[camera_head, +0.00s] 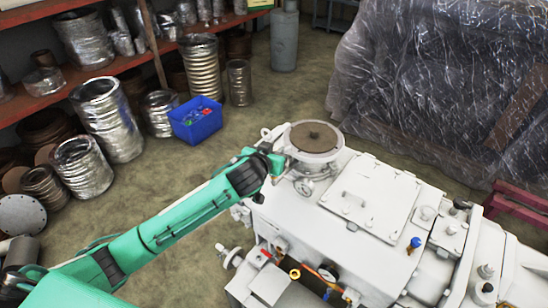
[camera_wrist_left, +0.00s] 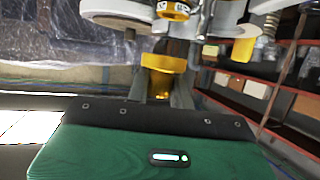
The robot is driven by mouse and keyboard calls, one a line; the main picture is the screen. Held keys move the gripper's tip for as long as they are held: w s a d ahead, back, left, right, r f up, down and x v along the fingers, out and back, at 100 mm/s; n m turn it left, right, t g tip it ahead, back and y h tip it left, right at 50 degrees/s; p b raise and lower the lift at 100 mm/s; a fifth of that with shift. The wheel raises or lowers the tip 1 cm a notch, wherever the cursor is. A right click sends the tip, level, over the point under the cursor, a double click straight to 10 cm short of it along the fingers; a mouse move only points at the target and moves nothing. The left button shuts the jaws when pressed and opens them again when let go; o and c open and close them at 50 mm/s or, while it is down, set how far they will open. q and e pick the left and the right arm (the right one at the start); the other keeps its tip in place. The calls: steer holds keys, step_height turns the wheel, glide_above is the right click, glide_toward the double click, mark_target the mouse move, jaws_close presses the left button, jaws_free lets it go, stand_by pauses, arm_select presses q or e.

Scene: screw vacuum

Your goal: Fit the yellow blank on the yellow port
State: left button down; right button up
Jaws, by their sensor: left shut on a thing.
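My left gripper (camera_head: 277,164) is at the near left side of the white machine, close to the round flange. It is shut on the yellow blank (camera_wrist_left: 163,64), which shows between the fingers in the left wrist view. A yellow ring-like fitting (camera_wrist_left: 173,10), which looks like the yellow port, is just beyond the blank near the top edge of that view. A dark stretch lies between them, and I cannot tell whether they touch. In the head view I cannot make out the blank or this fitting at the gripper. My right gripper is not in view.
The white machine (camera_head: 365,197) carries a flange with a brown top (camera_head: 314,137), a gauge (camera_head: 303,186) and a blue cap (camera_head: 415,242). Another yellow ring (camera_head: 295,274) sits at its front. A blue crate (camera_head: 196,123) stands on the floor. Metal ducts fill the shelves at left.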

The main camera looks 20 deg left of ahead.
arm_select(q)
step_height(320, 180, down, 3)
steer(key=shift+f, duration=0.2)
steer(key=shift+f, duration=0.2)
steer(key=shift+f, duration=0.5)
steer(key=c, duration=1.2)
jaws_free()
steer(key=shift+r, duration=0.1)
steer(key=shift+c, duration=0.2)
steer(key=shift+r, duration=0.1)
